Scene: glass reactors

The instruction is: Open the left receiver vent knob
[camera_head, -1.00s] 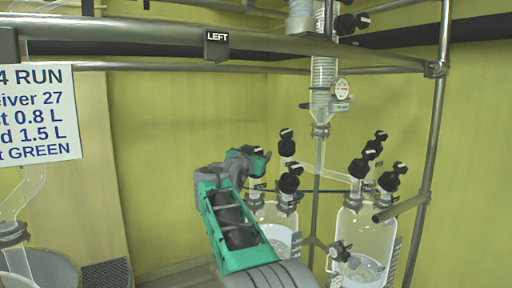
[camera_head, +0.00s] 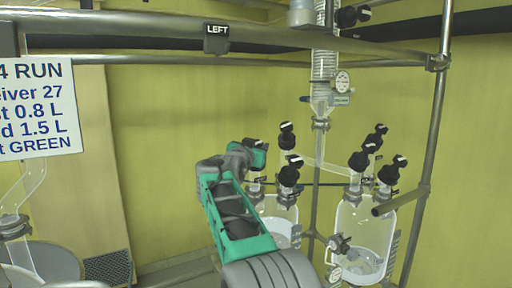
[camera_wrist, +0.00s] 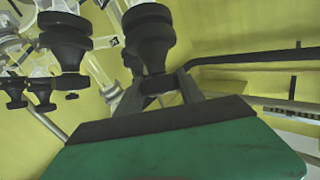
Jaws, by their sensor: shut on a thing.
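The left receiver (camera_head: 283,232) is a clear glass vessel with black-capped necks, low in the middle of the head view. My gripper (camera_head: 258,158) is at the top of its left neck, with the green and grey arm reaching in from below. In the wrist view my gripper (camera_wrist: 158,88) is shut on a black knob (camera_wrist: 148,38), with one dark finger on each side of its lower part. The gripper mostly hides this knob in the head view. I cannot tell from the picture how far the knob is turned.
Other black knobs (camera_head: 289,174) stand close to the right of my gripper. A right-hand glass vessel (camera_head: 362,232) has several similar knobs. Metal rails (camera_head: 130,22) cross above, with a "LEFT" tag (camera_head: 216,38). A printed sign (camera_head: 36,108) hangs at the left.

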